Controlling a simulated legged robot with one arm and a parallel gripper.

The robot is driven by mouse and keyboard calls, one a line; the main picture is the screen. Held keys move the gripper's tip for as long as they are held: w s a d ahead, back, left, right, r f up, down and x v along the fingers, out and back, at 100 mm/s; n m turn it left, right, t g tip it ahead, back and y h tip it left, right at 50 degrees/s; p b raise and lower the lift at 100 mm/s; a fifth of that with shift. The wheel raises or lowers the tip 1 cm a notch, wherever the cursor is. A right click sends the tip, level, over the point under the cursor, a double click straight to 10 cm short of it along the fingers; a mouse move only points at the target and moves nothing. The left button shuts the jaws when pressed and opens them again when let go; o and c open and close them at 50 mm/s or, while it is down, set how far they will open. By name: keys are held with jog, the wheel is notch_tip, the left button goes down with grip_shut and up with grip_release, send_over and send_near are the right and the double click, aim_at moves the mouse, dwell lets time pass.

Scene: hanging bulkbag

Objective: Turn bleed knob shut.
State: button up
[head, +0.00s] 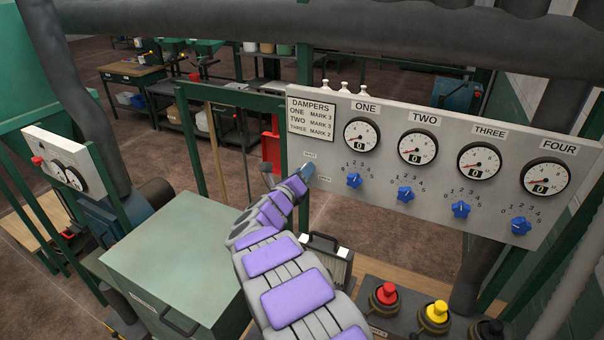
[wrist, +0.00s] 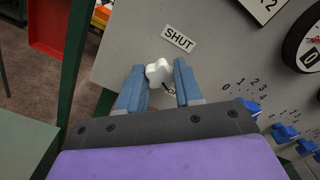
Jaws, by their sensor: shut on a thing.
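The white lobed bleed knob (wrist: 158,72) is on the grey panel (wrist: 120,40), just below a SHUT label (wrist: 178,39). My gripper (wrist: 159,70) has its two blue fingers on either side of the knob and is shut on it. A second label below the knob is mostly hidden by the gripper in the wrist view. In the head view my gripper (head: 307,171) reaches the panel's left end, beneath the DAMPERS plate (head: 311,118). The knob is hidden behind my gripper there.
Several blue damper knobs (head: 354,180) and round gauges (head: 361,135) line the panel to the right. A green cabinet (head: 175,260) stands at lower left. Red (head: 386,293) and yellow (head: 437,312) buttons sit below the panel. A green post (wrist: 75,60) stands left of the panel.

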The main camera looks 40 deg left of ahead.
jog(key=shift+f+n, duration=0.1)
jog(key=shift+n, duration=0.2)
jog(key=shift+s+f+n+p, duration=0.1)
jog(key=shift+f+n+p, duration=0.1)
jog(key=shift+n+p, duration=3.15)
jog(key=shift+w+f+n+p, duration=0.1)
jog(key=shift+f+n+p, duration=0.1)
jog(key=shift+n+p, duration=3.15)
jog(key=shift+s+f+n+p, duration=0.15)
jog(key=shift+n+p, duration=1.55)
jog(key=shift+n, duration=3.3)
jog(key=shift+f, duration=0.1)
jog(key=o, duration=1)
jog(key=shift+a, duration=0.15)
jog(key=shift+o, duration=0.2)
jog(key=shift+r, duration=0.2)
